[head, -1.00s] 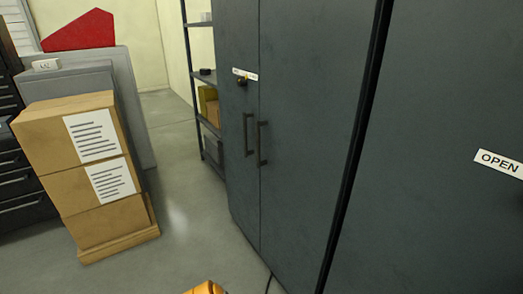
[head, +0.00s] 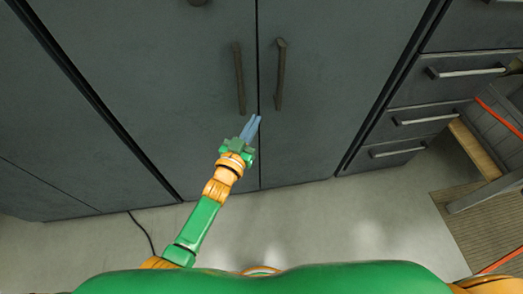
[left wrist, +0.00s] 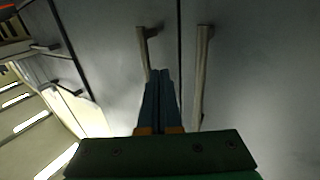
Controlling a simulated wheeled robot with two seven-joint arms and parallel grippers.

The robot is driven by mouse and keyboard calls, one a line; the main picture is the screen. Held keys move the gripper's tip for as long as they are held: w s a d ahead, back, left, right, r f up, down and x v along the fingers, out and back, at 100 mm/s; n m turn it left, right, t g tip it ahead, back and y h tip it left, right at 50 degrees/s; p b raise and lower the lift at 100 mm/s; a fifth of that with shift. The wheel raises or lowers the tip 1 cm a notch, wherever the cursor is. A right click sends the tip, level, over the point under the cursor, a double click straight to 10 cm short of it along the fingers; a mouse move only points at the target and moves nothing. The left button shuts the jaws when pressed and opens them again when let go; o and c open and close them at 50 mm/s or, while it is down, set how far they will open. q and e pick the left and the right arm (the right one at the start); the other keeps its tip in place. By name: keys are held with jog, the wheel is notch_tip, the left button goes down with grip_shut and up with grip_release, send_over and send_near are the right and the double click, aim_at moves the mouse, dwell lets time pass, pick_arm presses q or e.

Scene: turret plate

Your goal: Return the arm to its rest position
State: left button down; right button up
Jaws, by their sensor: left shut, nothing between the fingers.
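My left arm reaches up from the bottom of the head view. Its gripper (head: 251,126) has blue fingers, shut with nothing between them. It shows in front of a dark grey double-door cabinet (head: 330,70), just below the two upright door handles. The left handle (head: 239,78) and right handle (head: 280,75) stand on either side of the door seam. In the left wrist view the shut fingers (left wrist: 162,90) point toward the doors, overlapping the lower part of one handle (left wrist: 144,50); I cannot tell whether they touch. My right gripper is not in view.
Drawers with bar handles (head: 412,118) stand to the right of the cabinet. A brown mat (head: 460,215) and a grey frame with a wooden board (head: 475,148) are at the far right. A black cable (head: 143,233) lies on the floor at left. Bare floor (head: 330,225) lies before the cabinet.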

pick_arm(q)
jog(key=s+d, duration=0.3)
jog(key=s, duration=0.5)
jog(key=s+a+f+g+y, duration=0.1)
jog(key=s+a+f+g, duration=0.2)
jog(key=f, duration=0.5)
jog(key=s+a+f+g+y, duration=0.2)
jog(key=s+a+f, duration=0.15)
jog(key=f, duration=0.45)
jog(key=s+a+f+g+y, duration=0.15)
jog(key=s+f, duration=0.25)
jog(key=f, duration=0.4)
jog(key=s+a+f+g+y, duration=0.1)
jog(key=s+a+f+g, duration=0.2)
jog(key=s, duration=0.4)
jog(key=s+a+f+n+g+y, duration=0.1)
jog(key=s+a+f+g, duration=0.2)
jog(key=s+a, duration=0.3)
jog(key=s+a+f+n+g+y, duration=0.1)
jog(key=s+a+f+g, duration=0.2)
jog(key=s, duration=0.6)
notch_tip(320, 180, down, 2)
jog(key=shift+a+f, duration=0.15)
jog(key=shift+a, duration=0.7)
jog(key=c, duration=1.6)
grip_release()
